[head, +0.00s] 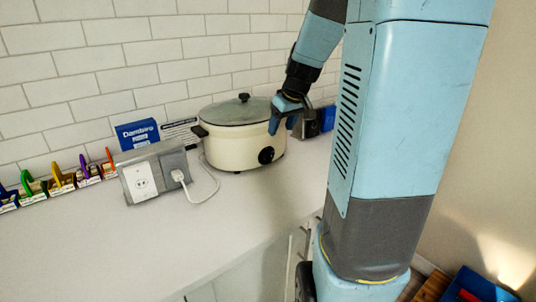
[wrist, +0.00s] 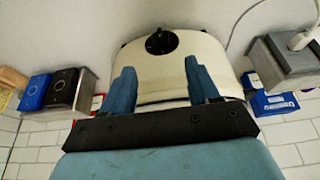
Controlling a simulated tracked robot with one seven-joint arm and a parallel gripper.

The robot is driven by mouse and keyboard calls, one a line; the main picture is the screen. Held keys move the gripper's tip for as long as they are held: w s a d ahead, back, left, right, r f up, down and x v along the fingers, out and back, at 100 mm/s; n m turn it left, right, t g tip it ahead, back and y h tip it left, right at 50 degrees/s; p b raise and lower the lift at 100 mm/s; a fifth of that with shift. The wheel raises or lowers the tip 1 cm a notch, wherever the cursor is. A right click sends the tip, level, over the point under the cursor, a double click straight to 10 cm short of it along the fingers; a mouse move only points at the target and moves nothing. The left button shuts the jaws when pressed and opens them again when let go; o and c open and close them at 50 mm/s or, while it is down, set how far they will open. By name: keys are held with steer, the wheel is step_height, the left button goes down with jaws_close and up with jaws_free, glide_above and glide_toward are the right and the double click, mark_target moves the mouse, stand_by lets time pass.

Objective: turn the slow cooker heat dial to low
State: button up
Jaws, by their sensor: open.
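The cream slow cooker (head: 225,150) stands on the counter against the tiled wall, with a lid and black knob on top. Its black heat dial (head: 266,155) is low on the front. My gripper (head: 281,122) is in front of the cooker's upper right side, above the dial. In the wrist view, which looks upside down, the gripper (wrist: 161,82) is open and empty, its two blue fingers apart. The cooker (wrist: 205,52) and the dial (wrist: 161,42) show beyond the fingers; the dial is not between them. The dial's setting is too small to read.
A grey outlet box (head: 155,172) with a plugged white cord stands left of the cooker. A blue box (head: 138,134) is behind it. A dark device (head: 309,124) and a blue item (head: 327,118) are to the right. The counter front (head: 225,215) is clear.

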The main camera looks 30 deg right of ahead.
mark_target(271, 154)
steer(key=x, duration=1.3)
steer(key=shift+f, duration=0.4)
steer(key=shift+c, duration=0.2)
steer(key=c, duration=0.9)
steer(key=shift+d, duration=0.1)
steer(key=shift+c, duration=0.4)
